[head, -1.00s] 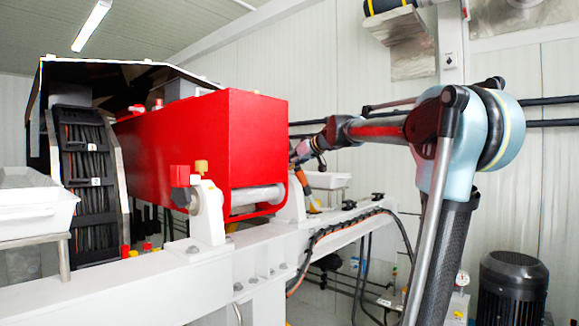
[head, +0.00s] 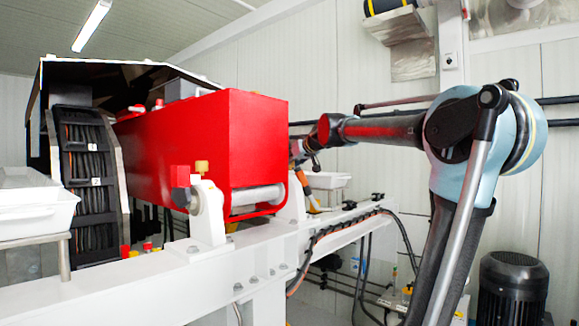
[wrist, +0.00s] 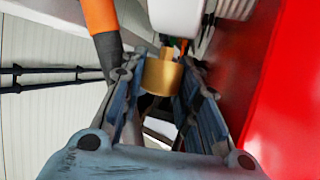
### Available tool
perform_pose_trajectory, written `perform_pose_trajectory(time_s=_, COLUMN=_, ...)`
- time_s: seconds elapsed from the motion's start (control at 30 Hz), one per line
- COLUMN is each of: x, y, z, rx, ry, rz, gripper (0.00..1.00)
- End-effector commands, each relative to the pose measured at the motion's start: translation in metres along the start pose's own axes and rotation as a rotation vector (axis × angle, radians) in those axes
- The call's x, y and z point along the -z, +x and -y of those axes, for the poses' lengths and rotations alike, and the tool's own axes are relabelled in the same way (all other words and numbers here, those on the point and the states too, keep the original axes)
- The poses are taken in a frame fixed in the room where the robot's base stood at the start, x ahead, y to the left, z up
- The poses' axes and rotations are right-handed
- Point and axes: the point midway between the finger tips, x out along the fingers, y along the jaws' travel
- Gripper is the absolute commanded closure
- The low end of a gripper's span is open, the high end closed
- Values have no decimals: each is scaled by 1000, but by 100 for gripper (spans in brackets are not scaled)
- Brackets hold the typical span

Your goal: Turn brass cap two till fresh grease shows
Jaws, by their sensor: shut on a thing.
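A brass cap (wrist: 162,75) sits between the fingertips of my gripper (wrist: 160,82) in the wrist view. The gripper is shut on it, one blue-grey finger on each side. Above the cap a white part and a small orange-red piece show behind it. In the head view my arm reaches in from the right, and its end is behind the red box's right edge, so the fingers and cap cannot be made out there. I see no fresh grease around the cap. No number on the cap can be read.
The large red box (head: 250,140) stands close beside my gripper; its red side (wrist: 288,95) fills the right of the wrist view. An orange-and-black cable (wrist: 104,30) runs just left of the cap. A white beam (head: 150,290) and black motor (head: 512,290) stand lower down.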

Motion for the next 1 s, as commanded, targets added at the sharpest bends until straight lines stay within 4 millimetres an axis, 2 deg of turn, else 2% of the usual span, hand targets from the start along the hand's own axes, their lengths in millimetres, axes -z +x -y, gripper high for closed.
perform_pose_trajectory(time_s=0.13, x=1, y=0, z=-3, rx=-5, ry=-1, rz=-3, gripper=94)
perform_pose_trajectory(time_s=0.17, x=1, y=0, z=-3, rx=-6, ry=-1, rz=-3, gripper=68)
perform_pose_trajectory(time_s=0.23, x=1, y=0, z=-3, rx=-5, ry=-1, rz=-3, gripper=53)
perform_pose_trajectory(time_s=0.27, x=1, y=0, z=-2, rx=-5, ry=-1, rz=-2, gripper=50)
perform_pose_trajectory(time_s=0.67, x=4, y=-2, z=-1, rx=-1, ry=-1, rz=-1, gripper=50)
perform_pose_trajectory(time_s=0.77, x=13, y=-5, z=-1, rx=-1, ry=-1, rz=-1, gripper=50)
perform_pose_trajectory(time_s=1.0, x=52, y=-20, z=-2, rx=-2, ry=-1, rz=0, gripper=50)
